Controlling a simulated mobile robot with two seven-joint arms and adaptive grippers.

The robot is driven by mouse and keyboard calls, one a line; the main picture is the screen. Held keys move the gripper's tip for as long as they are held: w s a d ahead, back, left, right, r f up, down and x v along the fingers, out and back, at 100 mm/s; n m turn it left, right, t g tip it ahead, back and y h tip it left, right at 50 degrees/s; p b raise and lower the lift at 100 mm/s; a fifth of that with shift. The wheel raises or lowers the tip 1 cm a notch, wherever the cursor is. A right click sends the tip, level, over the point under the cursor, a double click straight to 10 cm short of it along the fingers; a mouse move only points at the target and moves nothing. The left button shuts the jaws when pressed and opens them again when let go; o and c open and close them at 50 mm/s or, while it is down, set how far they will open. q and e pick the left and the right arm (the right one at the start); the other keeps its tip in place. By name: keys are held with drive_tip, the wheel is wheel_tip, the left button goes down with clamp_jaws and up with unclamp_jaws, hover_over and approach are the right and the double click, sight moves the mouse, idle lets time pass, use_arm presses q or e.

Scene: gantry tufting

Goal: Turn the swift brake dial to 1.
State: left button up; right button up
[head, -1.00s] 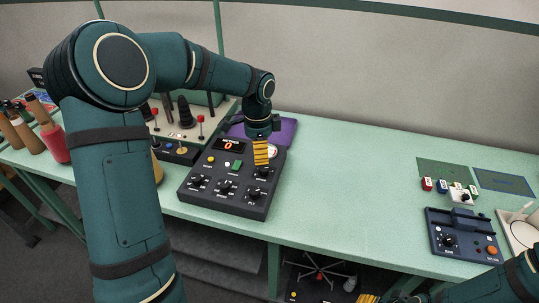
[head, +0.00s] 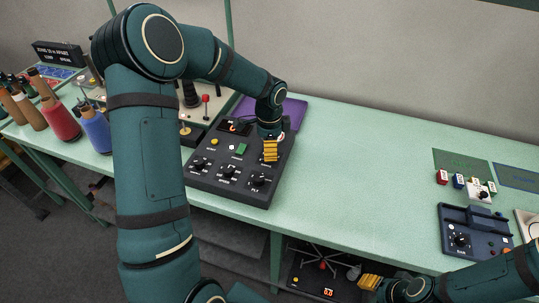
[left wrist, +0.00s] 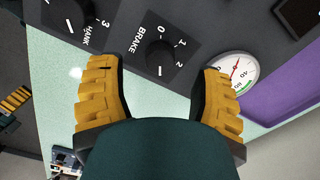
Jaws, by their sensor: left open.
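The brake dial (left wrist: 160,57) is a black knob on the dark control panel (head: 213,184), with BRAKE and 0, 1, 2 printed around it. A white mark shows on the knob's lower edge in the left wrist view; I cannot tell its exact setting. My left gripper (head: 270,151) is over the panel's right side, hiding the dial in the head view. In the left wrist view its yellow fingers (left wrist: 155,95) are spread, one toward each side of the dial, without visible contact. My right gripper (head: 370,282) is low, near the bottom edge; its opening is unclear.
A round gauge (left wrist: 237,71) sits close beside the dial, and the HANK dial (left wrist: 65,14) is on the other side. More knobs (head: 228,170) and a green button (head: 238,149) share the panel. The green table right of it is clear up to a blue device (head: 462,236).

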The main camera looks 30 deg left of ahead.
use_arm(q)
drive_tip(key=shift+f, duration=1.7)
clamp_jaws()
